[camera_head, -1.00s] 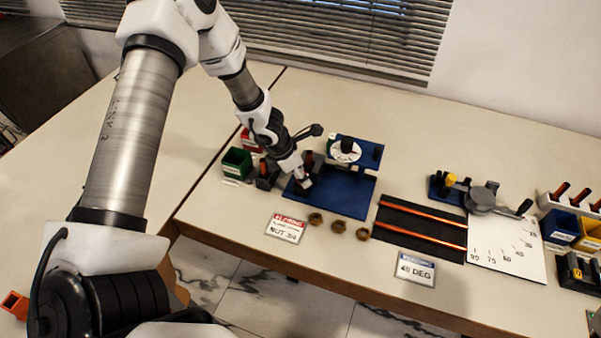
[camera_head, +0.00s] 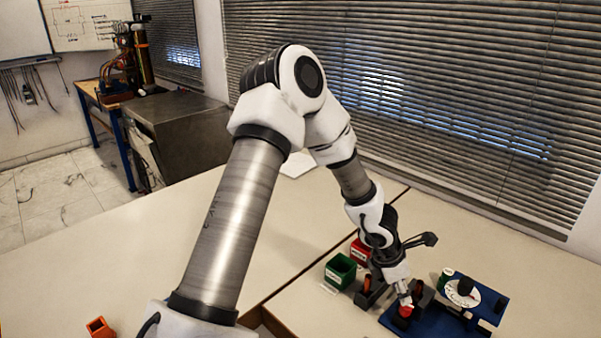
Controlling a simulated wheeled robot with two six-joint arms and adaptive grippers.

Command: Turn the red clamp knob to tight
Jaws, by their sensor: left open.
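A red knob (camera_head: 405,311) shows at the left part of the blue base plate (camera_head: 440,325), near the bottom right. My left gripper (camera_head: 403,299) points down right above the red knob, and its fingers partly cover it. The gripper is open; I cannot tell whether its fingers touch the knob. A round white dial (camera_head: 462,293) with a black part on it stands to the right on the blue rig. My right gripper is out of view.
A green bin (camera_head: 340,271) and a red bin (camera_head: 360,251) stand left of the gripper. An orange block (camera_head: 100,327) lies at the bottom left. The left tabletop (camera_head: 120,262) is largely clear. Window blinds (camera_head: 450,100) rise behind the bench.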

